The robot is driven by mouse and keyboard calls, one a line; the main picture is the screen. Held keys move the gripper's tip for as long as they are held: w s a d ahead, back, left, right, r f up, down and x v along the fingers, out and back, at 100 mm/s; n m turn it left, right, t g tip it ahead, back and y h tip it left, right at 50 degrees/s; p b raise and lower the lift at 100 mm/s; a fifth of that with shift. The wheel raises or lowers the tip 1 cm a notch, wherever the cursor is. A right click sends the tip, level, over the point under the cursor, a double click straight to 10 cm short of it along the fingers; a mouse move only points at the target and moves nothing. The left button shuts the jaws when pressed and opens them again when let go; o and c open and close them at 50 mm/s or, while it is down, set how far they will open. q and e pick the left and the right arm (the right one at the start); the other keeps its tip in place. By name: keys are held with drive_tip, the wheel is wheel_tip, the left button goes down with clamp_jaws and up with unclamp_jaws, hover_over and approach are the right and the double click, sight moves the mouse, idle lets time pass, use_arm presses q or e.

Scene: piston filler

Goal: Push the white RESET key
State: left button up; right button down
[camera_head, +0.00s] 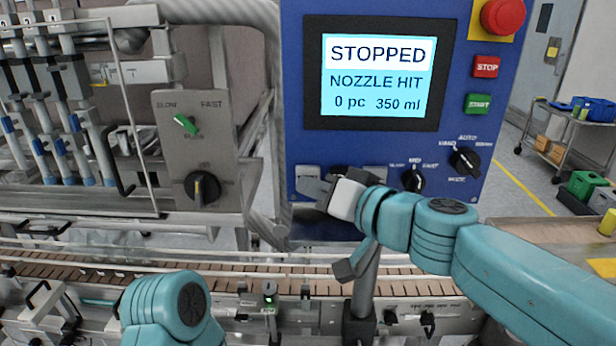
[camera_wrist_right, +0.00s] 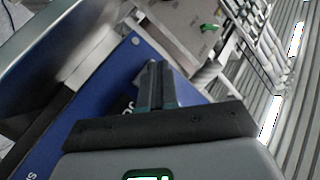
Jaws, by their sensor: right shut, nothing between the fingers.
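The blue control panel (camera_head: 460,120) stands upright in front of me. A pale key (camera_head: 307,171) at its lower left, probably the white RESET key, shows just above my right gripper; its label cannot be read. My right gripper (camera_head: 312,190) is shut and empty, with its fingertips close to this key. I cannot tell whether they touch it. In the right wrist view the shut fingers (camera_wrist_right: 152,75) point at the blue panel (camera_wrist_right: 95,95), and the key cannot be made out. My left gripper is not in view.
The panel's screen (camera_head: 377,75) reads STOPPED, NOZZLE HIT. A red STOP key (camera_head: 486,66), a green START key (camera_head: 478,104), a red emergency button (camera_head: 502,15) and black knobs (camera_head: 465,160) sit nearby. A conveyor (camera_head: 240,278) runs below. A grey knob box (camera_head: 208,150) stands left.

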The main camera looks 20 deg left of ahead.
drive_tip(key=shift+w+a, duration=0.1)
drive_tip(key=shift+w, duration=0.25)
idle(0.6)
drive_tip(key=shift+s, duration=0.1)
drive_tip(key=shift+s+d+f+b, duration=0.1)
drive_tip(key=shift+s+d+b, duration=0.1)
drive_tip(key=shift+s+b, duration=0.4)
drive_tip(key=shift+s, duration=0.1)
